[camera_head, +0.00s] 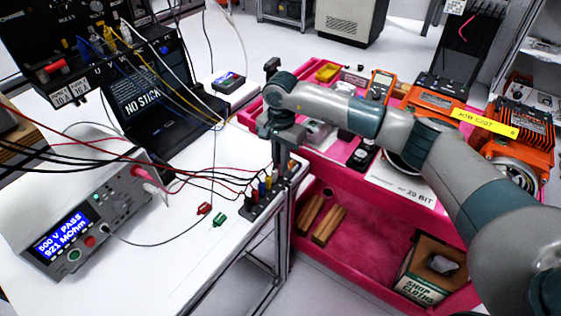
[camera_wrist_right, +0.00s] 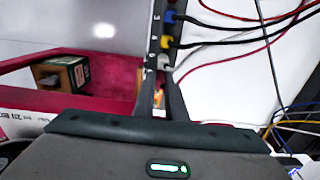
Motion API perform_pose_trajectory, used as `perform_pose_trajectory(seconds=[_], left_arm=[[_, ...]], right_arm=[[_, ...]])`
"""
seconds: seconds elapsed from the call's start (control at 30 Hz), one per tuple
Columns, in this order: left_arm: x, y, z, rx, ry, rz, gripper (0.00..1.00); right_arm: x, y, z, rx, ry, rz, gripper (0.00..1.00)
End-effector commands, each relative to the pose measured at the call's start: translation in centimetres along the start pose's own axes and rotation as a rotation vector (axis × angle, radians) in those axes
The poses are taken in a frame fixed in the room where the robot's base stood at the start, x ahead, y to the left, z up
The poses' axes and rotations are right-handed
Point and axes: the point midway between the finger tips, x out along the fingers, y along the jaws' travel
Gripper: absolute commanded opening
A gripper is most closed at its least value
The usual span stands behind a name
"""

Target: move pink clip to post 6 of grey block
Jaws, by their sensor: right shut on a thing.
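The grey block (camera_head: 250,210) is a dark strip at the right edge of the white table, with coloured clips and leads on its posts. In the right wrist view the block (camera_wrist_right: 154,42) runs up from between my fingers, with small post numbers on it. My right gripper (camera_head: 279,166) points down at the block's far end. In the right wrist view my right gripper (camera_wrist_right: 160,101) is shut on a small orange-and-pale piece, apparently the pink clip (camera_wrist_right: 158,98). The fingers hide most of it, and I cannot tell whether it touches a post. My left gripper is not in view.
A blue clip (camera_wrist_right: 168,16), a yellow clip (camera_wrist_right: 166,41) and their leads crowd the block. The tester (camera_head: 85,205) stands left. A pink cart (camera_head: 370,240) adjoins the table on the right.

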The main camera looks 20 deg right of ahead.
Motion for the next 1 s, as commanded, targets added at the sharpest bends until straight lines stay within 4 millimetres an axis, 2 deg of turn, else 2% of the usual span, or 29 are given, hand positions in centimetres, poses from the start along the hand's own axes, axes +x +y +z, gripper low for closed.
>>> perform_pose_trajectory(seconds=[0.4, 0.43, 0.5, 0.53, 1.0], left_arm=[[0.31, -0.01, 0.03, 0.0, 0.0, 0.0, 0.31], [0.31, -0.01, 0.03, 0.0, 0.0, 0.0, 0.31], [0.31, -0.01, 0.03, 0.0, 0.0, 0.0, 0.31], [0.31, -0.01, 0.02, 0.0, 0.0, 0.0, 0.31], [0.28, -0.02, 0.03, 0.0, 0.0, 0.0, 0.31]], right_arm=[[0.23, 0.0, -0.01, 0.0, 0.0, 0.0, 0.0], [0.23, 0.0, -0.01, 0.0, 0.0, 0.0, 0.14], [0.24, 0.0, -0.01, 0.0, 0.0, 0.0, 0.31], [0.24, 0.0, 0.0, 0.0, 0.0, 0.0, 0.33], [0.15, -0.01, 0.0, 0.0, 0.0, 0.0, 0.33]])
